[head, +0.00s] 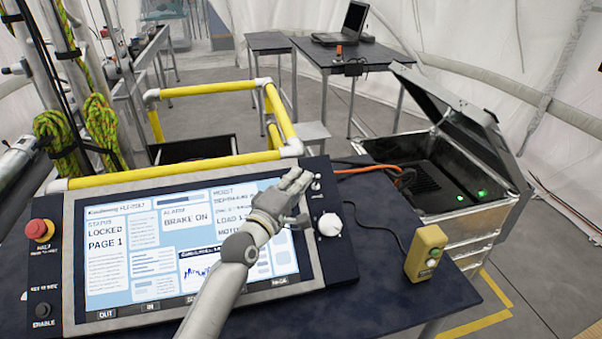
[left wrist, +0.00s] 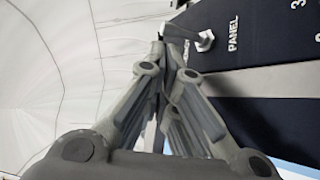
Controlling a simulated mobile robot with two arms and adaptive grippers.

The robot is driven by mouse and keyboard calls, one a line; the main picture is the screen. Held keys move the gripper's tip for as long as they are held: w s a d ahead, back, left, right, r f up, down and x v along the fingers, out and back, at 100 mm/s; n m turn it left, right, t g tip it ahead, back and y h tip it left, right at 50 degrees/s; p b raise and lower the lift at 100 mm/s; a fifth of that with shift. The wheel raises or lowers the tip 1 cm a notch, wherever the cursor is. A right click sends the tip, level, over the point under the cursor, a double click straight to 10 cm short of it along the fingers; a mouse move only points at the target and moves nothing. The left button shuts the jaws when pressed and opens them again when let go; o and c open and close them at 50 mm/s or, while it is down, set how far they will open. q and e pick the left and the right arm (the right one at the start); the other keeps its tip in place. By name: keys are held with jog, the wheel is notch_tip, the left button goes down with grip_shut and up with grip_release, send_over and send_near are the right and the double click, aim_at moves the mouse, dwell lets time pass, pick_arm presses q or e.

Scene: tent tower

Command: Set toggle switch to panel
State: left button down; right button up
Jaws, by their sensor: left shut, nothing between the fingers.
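The toggle switch (head: 316,184) is a small metal lever at the upper right of the console (head: 343,262), above a white knob (head: 330,225). It also shows in the left wrist view (left wrist: 204,41), between a "PANEL" label on its right and a partly hidden label on its left. Its lever appears to lean left, away from "PANEL". My left gripper (head: 297,178) is shut and empty. It hangs over the screen's upper right corner, with its fingertips just left of the switch and apparently apart from it. My right gripper is out of view.
The lit screen (head: 135,262) reads "LOCKED" and "BRAKE ON". A red button (head: 39,229) is at left. A yellow box (head: 426,253) stands on the table at right, near an open metal case (head: 485,225). Yellow rails (head: 180,168) run behind the console.

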pick_arm(q)
jog(key=shift+w+d, duration=0.25)
jog(key=shift+w, duration=0.25)
jog(key=shift+s+b, duration=0.25)
jog(key=shift+b, duration=0.2)
dwell(0.4)
jog(key=shift+m+b, duration=0.3)
jog(key=shift+b, duration=0.15)
